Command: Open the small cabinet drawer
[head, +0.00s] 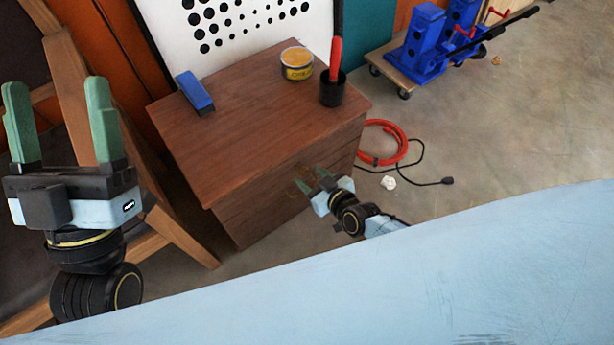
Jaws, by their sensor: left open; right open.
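The small wooden cabinet (245,128) stands in the middle of the head view, with its drawer front (262,205) facing down towards me. A ring-like brass-coloured handle (304,186) shows faintly on the front, beside the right gripper's fingers. My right gripper (312,180) is open, its green fingertips close to the cabinet front near the handle; whether they touch it I cannot tell. My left gripper (58,110) is open and empty, raised at the far left, away from the cabinet. No drawer visibly stands out from the front.
On the cabinet top are a blue block (195,92), a yellow tin (297,64) and a black cup (333,90) with a red-handled tool. A wooden frame (95,120) stands left. A red hose (390,142) and a blue press (425,45) on a dolly are right. A pale blue surface (400,285) fills the foreground.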

